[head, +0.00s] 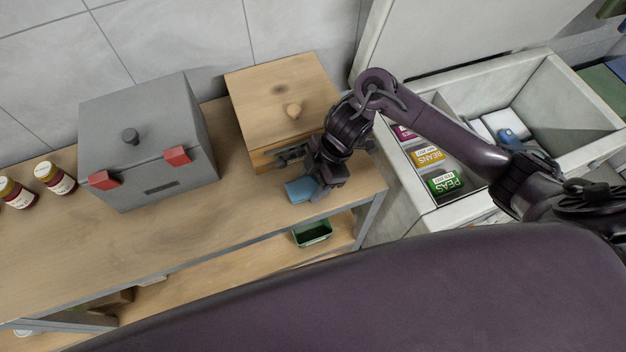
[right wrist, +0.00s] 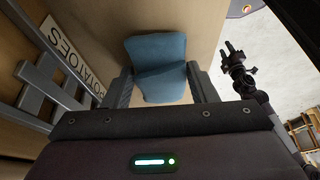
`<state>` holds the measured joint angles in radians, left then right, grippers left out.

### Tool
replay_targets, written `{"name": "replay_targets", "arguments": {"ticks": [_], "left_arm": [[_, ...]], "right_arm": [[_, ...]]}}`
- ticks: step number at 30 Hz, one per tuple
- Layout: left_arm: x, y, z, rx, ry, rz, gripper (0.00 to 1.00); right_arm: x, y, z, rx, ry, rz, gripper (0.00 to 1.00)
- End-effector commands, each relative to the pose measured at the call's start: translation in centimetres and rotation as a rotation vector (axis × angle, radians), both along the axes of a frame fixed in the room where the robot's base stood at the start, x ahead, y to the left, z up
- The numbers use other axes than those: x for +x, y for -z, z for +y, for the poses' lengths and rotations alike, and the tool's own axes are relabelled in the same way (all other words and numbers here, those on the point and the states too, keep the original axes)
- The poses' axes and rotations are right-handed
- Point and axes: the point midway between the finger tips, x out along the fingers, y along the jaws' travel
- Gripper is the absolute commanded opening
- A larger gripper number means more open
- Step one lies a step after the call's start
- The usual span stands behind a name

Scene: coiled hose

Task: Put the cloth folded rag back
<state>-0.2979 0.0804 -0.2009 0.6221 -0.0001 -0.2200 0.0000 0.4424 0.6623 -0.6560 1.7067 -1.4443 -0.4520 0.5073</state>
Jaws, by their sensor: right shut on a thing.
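The blue folded rag (head: 300,190) is at the front right of the wooden workbench, just in front of a wooden box. My right gripper (head: 322,183) is over its right side and is shut on it. In the right wrist view the rag (right wrist: 158,68) shows between the two fingers (right wrist: 163,88), with a fold across its middle. I cannot tell whether it touches the bench top. My left gripper (right wrist: 232,55) shows small and dark at the right of the right wrist view, away from the rag; its jaw gap is unclear.
A wooden box (head: 275,95) with a knob stands behind the rag. A grey box (head: 150,135) with red latches and jars (head: 55,178) are farther left. A white open chest (head: 580,95) with packets stands right. A green bin (head: 312,233) sits on the lower shelf.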

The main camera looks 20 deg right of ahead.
Motion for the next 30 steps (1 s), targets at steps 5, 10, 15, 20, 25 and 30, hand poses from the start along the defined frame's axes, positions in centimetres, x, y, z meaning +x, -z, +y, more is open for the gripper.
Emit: {"name": "replay_targets", "arguments": {"ticks": [5, 10, 15, 20, 25, 30], "left_arm": [[-0.2, 0.0, 0.0, 0.001, 0.000, 0.003, 0.36], [-0.3, 0.2, 0.0, 0.000, 0.000, 0.004, 0.36], [-0.3, 0.2, 0.0, 0.001, 0.000, 0.005, 0.36], [-0.3, 0.2, 0.0, 0.000, -0.001, 0.005, 0.36], [-0.3, 0.1, 0.0, 0.000, -0.001, 0.005, 0.36], [-0.3, -0.1, 0.0, 0.001, -0.001, 0.005, 0.36]], "right_arm": [[0.0, 0.0, 0.0, 0.000, -0.001, -0.001, 0.34], [0.0, 0.3, 0.0, 0.000, 0.000, -0.001, 0.34], [0.0, 0.4, 0.0, 0.001, 0.000, -0.001, 0.68], [0.0, 0.3, 0.0, 0.000, 0.000, -0.001, 0.74], [0.0, 0.2, 0.0, 0.001, -0.001, -0.001, 0.74], [0.2, -1.3, -0.6, -0.001, -0.002, -0.006, 0.74]]}}
